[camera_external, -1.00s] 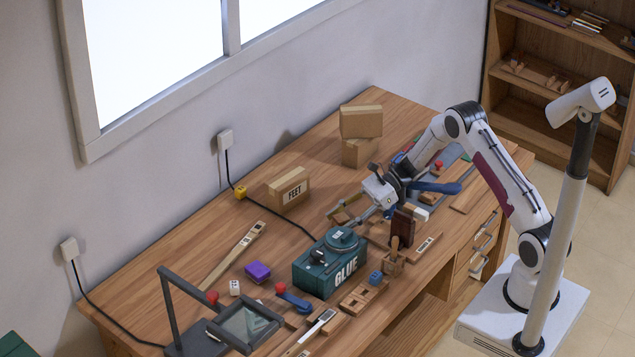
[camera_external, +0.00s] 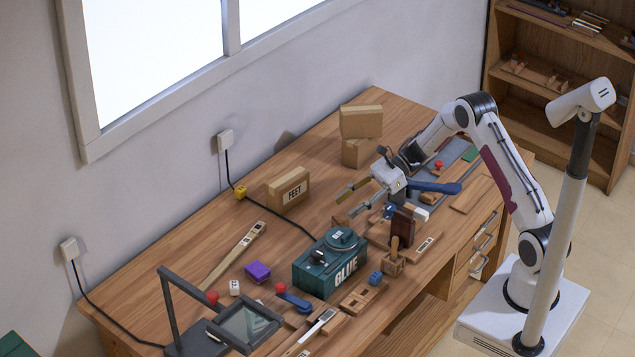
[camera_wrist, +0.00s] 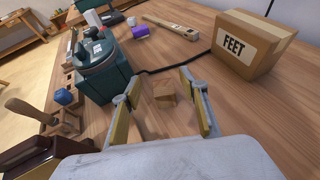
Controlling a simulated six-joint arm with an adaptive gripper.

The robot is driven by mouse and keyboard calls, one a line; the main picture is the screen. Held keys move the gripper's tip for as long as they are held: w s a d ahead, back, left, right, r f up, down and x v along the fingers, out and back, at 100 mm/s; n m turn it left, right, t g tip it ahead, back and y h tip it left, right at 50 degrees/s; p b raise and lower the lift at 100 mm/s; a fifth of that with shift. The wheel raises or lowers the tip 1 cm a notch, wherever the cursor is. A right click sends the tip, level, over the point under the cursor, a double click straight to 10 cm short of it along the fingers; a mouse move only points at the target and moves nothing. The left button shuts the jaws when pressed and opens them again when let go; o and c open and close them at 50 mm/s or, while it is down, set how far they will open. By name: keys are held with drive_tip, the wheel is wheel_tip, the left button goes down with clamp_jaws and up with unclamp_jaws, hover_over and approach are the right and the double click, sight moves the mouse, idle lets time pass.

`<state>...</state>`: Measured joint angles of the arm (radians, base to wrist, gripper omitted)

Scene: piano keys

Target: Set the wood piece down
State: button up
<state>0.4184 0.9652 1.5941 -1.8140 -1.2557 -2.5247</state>
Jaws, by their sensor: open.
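The wood piece (camera_wrist: 165,92) is a small light-brown block resting on the bench top. In the wrist view it lies beyond and between my fingertips, with bare wood around it. In the external view it shows as a small block (camera_external: 341,221) below my fingers, behind the glue box. My gripper (camera_external: 347,205) is open and empty, raised above the bench. Its two yellow-padded fingers show in the wrist view (camera_wrist: 160,80), spread apart and clear of the block.
The green GLUE box (camera_external: 331,265) stands near the block. A cardboard FEET box (camera_external: 289,189) is across from it, with a black cable (camera_external: 285,222) between. A dark red block (camera_external: 402,223) and wooden tool holders crowd the front edge. Bench between cable and FEET box is clear.

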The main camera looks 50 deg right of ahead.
drive_tip(key=shift+r, duration=2.25)
